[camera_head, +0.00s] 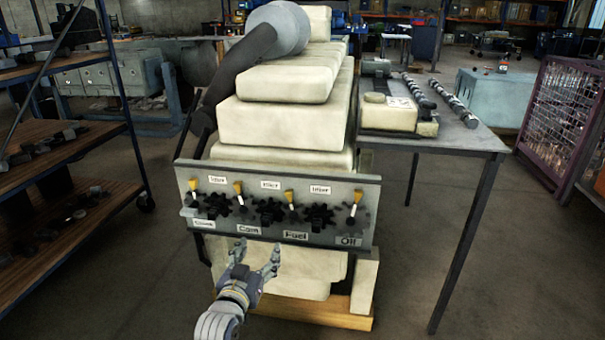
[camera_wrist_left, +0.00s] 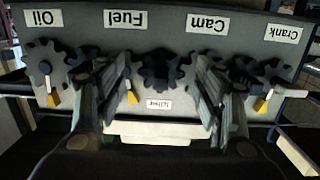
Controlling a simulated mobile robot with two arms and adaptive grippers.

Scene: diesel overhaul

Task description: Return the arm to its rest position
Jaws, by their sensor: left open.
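My left gripper (camera_head: 257,262) is open and empty, in front of the lower edge of the gear panel (camera_head: 366,195) on the cream engine (camera_head: 285,124). The panel carries several dark gears in a row, with labels Crank, Cam, Fuel and Oil below them and yellow-tipped pointers above. In the left wrist view the panel appears upside down, and the open fingers (camera_wrist_left: 162,95) stand either side of the middle gear (camera_wrist_left: 160,70) with nothing between them. My right gripper is not in view.
A table (camera_head: 462,139) with a cream part and shafts stands right of the engine. A wooden shelf rack (camera_head: 80,205) is at the left, and a purple mesh cage (camera_head: 566,115) at the right. The floor (camera_head: 410,270) between engine and table legs is clear.

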